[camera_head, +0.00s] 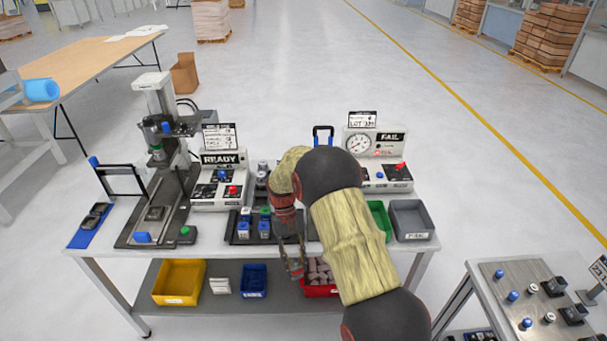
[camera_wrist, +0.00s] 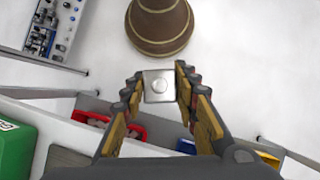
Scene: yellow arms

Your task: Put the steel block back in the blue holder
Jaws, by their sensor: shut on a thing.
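My gripper (camera_wrist: 159,76) is shut on a small square steel block (camera_wrist: 159,88) with a round boss on its face. In the head view my gripper (camera_head: 291,268) hangs low at the front edge of the bench, and I cannot make out the block there. Small blue holders (camera_head: 244,230) stand in a dark tray on the bench, left of my gripper and apart from it. Which one is the task's holder I cannot tell. My arm hides the right part of the tray.
The bench's lower shelf carries a yellow bin (camera_head: 179,282), a blue bin (camera_head: 253,281) and a red bin (camera_head: 319,278). A green bin (camera_head: 379,221) and a grey bin (camera_head: 411,220) sit at the bench's right. A READY station (camera_head: 221,178) and a gauge station (camera_head: 384,160) stand behind.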

